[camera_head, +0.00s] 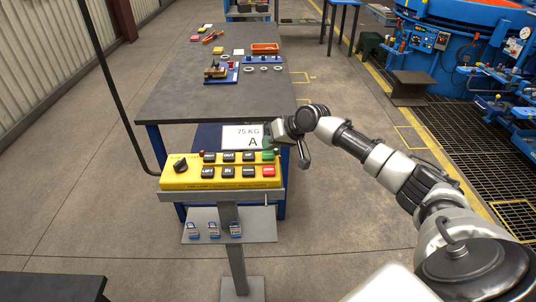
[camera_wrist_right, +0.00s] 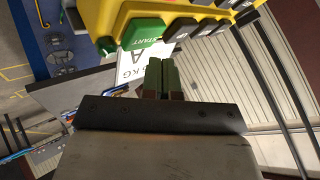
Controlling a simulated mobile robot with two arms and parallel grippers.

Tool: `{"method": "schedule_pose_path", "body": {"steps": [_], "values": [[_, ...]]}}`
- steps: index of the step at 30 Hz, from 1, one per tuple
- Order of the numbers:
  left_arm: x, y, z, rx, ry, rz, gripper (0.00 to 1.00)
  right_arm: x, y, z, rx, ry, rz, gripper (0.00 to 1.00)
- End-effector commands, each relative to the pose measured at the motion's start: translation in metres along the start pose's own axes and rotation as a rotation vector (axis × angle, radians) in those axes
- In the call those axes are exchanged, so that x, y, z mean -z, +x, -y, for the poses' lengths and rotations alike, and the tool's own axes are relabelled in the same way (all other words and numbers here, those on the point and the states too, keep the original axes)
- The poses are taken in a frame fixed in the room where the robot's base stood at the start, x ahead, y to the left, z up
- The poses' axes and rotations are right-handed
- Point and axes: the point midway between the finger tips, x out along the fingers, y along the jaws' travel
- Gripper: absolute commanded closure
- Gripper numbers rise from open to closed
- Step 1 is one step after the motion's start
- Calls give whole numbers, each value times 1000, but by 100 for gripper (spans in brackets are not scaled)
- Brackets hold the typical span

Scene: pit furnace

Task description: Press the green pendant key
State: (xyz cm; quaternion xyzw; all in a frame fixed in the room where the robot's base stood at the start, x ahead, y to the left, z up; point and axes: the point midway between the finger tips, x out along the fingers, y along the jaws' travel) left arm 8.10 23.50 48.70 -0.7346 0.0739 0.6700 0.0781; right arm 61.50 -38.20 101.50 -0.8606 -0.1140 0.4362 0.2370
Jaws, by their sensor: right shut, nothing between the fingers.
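The yellow pendant box (camera_head: 222,184) stands on a grey post, with two rows of keys on its sloped face. The green key (camera_head: 268,155) is at the right end of its upper row. In the right wrist view the green key (camera_wrist_right: 146,33) reads START. My right gripper (camera_head: 269,143) is shut and empty, just behind the green key. In the right wrist view its green fingertips (camera_wrist_right: 160,64) lie close to the key, seemingly with a small gap; touch cannot be told for certain. My left gripper is out of view.
A red key (camera_head: 268,171) sits right below the green one, and black keys (camera_head: 228,156) lie beside it. A white card reading 75 KG A (camera_head: 236,133) stands behind the box. A shelf with padlocks (camera_head: 258,226) is below. A dark workbench (camera_head: 180,102) stands beyond.

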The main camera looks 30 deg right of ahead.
Motion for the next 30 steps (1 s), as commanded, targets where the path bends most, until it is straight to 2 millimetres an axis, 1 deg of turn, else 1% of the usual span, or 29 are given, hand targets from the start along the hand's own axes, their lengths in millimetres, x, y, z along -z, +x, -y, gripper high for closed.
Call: {"method": "schedule_pose_path", "body": {"steps": [9, 30], "values": [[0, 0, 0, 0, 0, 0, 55, -4, 6, -4, 1, 1, 1, 100], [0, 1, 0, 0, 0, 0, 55, -6, 9, -6, 0, 0, 0, 100]]}}
